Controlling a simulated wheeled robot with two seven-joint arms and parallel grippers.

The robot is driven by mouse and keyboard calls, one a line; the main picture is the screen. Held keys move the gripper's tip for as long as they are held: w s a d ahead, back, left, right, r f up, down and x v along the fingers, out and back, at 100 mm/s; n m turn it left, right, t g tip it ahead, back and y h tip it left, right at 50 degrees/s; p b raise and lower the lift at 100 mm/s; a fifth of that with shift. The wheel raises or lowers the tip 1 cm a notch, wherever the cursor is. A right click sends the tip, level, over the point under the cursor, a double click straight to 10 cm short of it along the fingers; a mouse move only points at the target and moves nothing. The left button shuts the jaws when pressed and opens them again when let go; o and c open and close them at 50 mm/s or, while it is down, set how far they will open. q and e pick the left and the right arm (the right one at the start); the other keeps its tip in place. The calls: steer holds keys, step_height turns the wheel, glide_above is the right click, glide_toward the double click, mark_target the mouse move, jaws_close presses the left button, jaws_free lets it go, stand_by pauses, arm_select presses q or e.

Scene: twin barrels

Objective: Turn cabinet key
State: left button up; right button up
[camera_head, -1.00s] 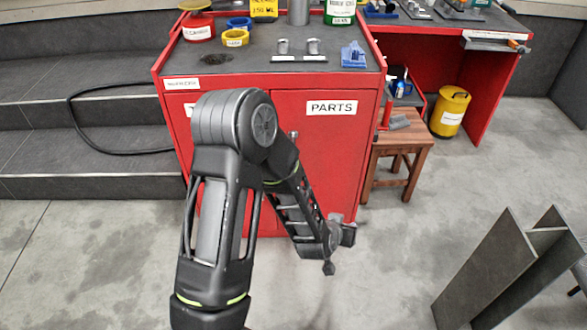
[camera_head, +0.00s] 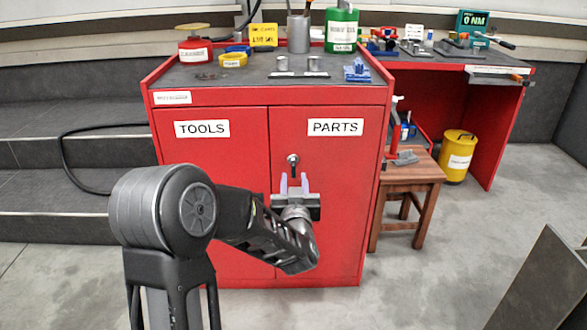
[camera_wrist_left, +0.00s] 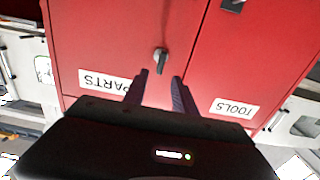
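The red cabinet (camera_head: 230,240) has two doors, labelled TOOLS and PARTS. Its small metal key (camera_head: 293,160) sits in the lock on the PARTS door, near the seam between the doors. My left gripper (camera_head: 294,180) is open and empty in front of the PARTS door, just below the key in the head view. The left wrist view shows the cabinet upside down, with the key (camera_wrist_left: 160,60) just beyond the gap between the two fingertips (camera_wrist_left: 161,76). The fingers appear apart from the key. My right gripper is not in view.
Cups, rolls and metal parts stand on the cabinet's grey top (camera_head: 215,75). A wooden stool (camera_head: 410,180) and a yellow canister (camera_head: 458,157) stand to the right. A dark handle (camera_wrist_left: 232,5) shows at the top of the left wrist view. Grey steps are at left.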

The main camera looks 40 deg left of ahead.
mark_target(293, 170)
arm_select(q)
steer(key=b+x, duration=0.2)
steer(key=x, duration=0.4)
steer(key=shift+w+a+f, duration=0.15)
steer(key=shift+f, duration=0.05)
steer(key=shift+w+a+r, duration=0.1)
steer(key=shift+w+a, duration=0.25)
steer(key=shift+w, duration=0.2)
jaws_close()
